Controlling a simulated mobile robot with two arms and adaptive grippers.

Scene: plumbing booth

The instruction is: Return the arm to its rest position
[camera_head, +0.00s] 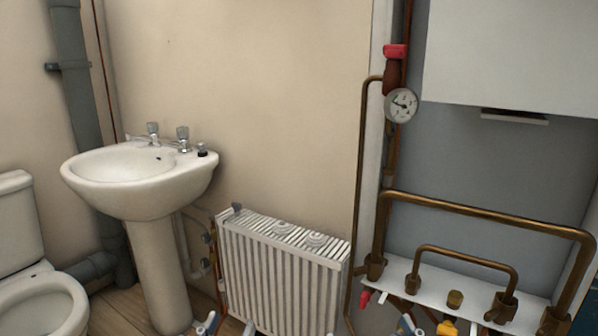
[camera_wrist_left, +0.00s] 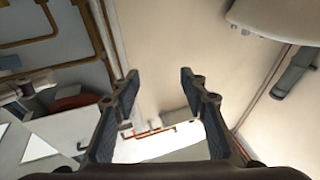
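My left gripper (camera_head: 229,327) shows only as fingertips at the bottom edge of the head view, in front of the radiator's lower left. In the left wrist view, my left gripper (camera_wrist_left: 158,80) has its two dark fingers spread wide apart, with nothing between them. At the bottom edge of the head view, right of the radiator, a grey-blue tip (camera_head: 406,325) shows beside the valves; it may belong to my right gripper, but too little shows to tell its state. Most of both arms is out of view.
A white radiator (camera_head: 280,275) stands by the wall. A pedestal sink (camera_head: 140,180) and toilet (camera_head: 40,300) are at left. At right, copper pipes (camera_head: 490,219) rise over a white shelf (camera_head: 400,272), below a pressure gauge (camera_head: 401,105) and white cabinet (camera_head: 510,55). Open air lies above the radiator.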

